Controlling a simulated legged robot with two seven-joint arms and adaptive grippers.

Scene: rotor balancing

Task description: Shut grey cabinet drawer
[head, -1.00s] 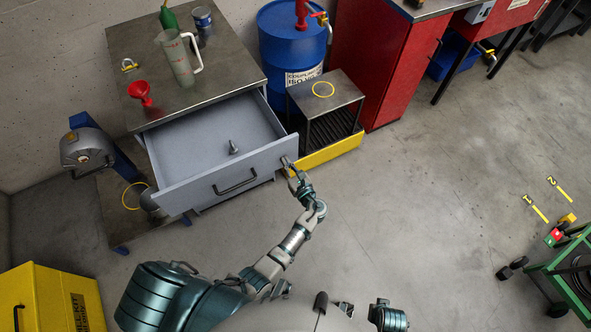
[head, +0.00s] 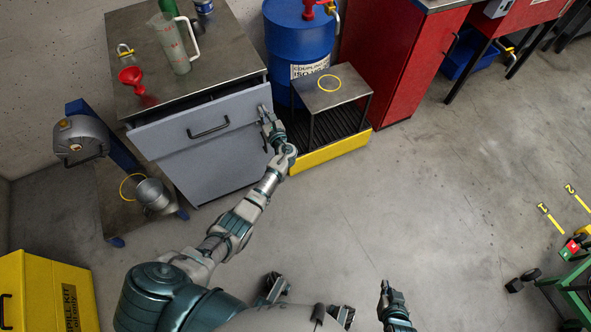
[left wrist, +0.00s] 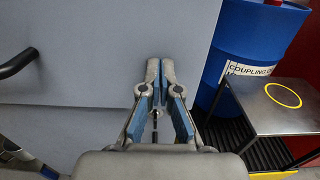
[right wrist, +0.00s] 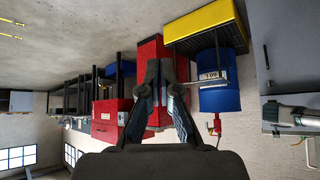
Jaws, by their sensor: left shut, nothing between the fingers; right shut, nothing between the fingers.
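The grey cabinet (head: 215,165) stands at the upper left in the head view. Its top drawer (head: 170,133) is almost in, with a thin dark gap showing above its front. The drawer has a black handle (head: 208,131), which also shows in the left wrist view (left wrist: 18,62). My left gripper (head: 264,110) is shut and empty, its fingertips at the right end of the drawer front, seemingly touching it. In the left wrist view the fingertips (left wrist: 160,63) point at the grey front. My right gripper (head: 385,290) is shut and empty over open floor, away from the cabinet.
A jug (head: 172,45) and a red funnel (head: 131,78) stand on the cabinet top. A blue drum (head: 298,45) and a small metal stand (head: 330,92) on a yellow-edged tray (head: 325,155) are to the right. The floor in front is clear.

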